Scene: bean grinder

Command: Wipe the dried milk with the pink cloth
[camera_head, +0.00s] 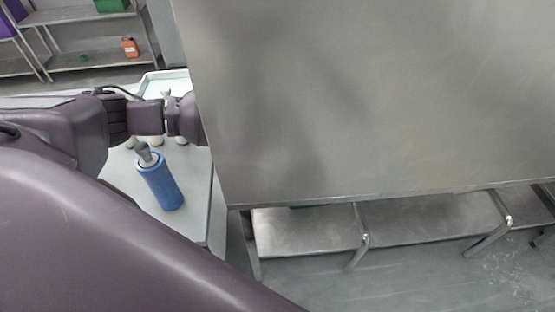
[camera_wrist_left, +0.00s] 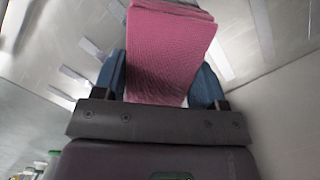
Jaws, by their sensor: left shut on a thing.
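The pink cloth (camera_wrist_left: 172,45) shows in the left wrist view as a folded, textured pad. My left gripper (camera_wrist_left: 157,78) is shut on it, with one blue finger on each side. In the head view my left arm reaches in from the left and passes behind a large steel panel, which hides the gripper and the cloth. The steel panel (camera_head: 330,90) has a faint beige tint at its lower right; I cannot tell whether this is dried milk. My right gripper is not in view.
A blue bottle (camera_head: 160,182) with a grey top stands on a pale table (camera_head: 200,215) below my left arm. A white tray (camera_head: 152,80) lies behind the arm. Steel shelves (camera_head: 305,232) are under the panel. A rack (camera_head: 75,15) stands far left.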

